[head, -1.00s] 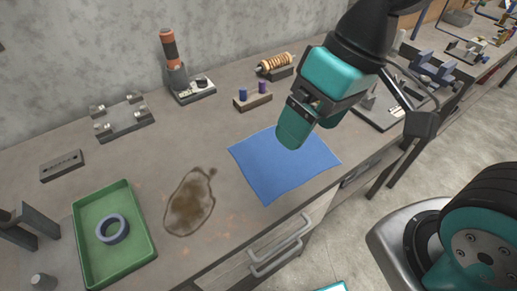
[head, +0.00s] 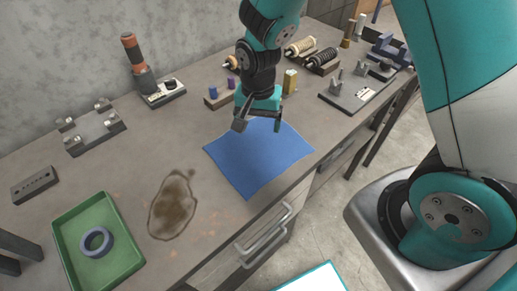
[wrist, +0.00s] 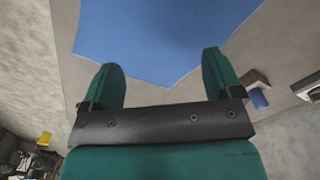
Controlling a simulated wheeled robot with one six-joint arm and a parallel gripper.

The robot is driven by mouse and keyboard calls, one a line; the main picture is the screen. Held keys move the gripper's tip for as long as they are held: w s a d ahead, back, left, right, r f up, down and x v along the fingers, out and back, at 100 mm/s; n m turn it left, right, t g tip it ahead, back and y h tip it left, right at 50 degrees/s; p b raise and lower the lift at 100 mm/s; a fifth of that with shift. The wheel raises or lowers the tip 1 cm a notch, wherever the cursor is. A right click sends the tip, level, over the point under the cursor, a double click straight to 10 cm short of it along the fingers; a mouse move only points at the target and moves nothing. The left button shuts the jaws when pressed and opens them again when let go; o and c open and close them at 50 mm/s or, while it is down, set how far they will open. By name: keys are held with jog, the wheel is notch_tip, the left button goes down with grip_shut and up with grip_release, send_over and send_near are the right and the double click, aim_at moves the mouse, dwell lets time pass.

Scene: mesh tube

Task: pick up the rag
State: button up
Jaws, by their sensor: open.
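The rag is a flat blue cloth (head: 258,162) lying on the workbench, its near corner close to the front edge. In the wrist view the rag (wrist: 160,35) fills the top middle, beyond my fingertips. My gripper (head: 258,127) is over the far edge of the rag, pointing down, with its jaws apart and nothing between them. In the wrist view my gripper (wrist: 162,75) shows two teal fingers set wide apart. I cannot tell the exact height of the fingertips above the cloth.
A brown stain (head: 173,206) lies left of the rag. A green tray (head: 68,247) holding a blue-grey ring (head: 96,242) is at the near left. A small block with coloured spools (head: 218,95) stands just behind the rag. A metal fixture (head: 358,92) is at the right.

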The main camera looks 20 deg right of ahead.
aim_at(259, 147)
notch_tip(259, 147, down, 8)
jog(key=b, duration=0.5)
jog(key=shift+r, duration=0.15)
jog(key=shift+s, duration=0.1)
grip_shut()
dwell(0.3)
notch_tip(259, 147, up, 12)
jog(key=p, duration=1)
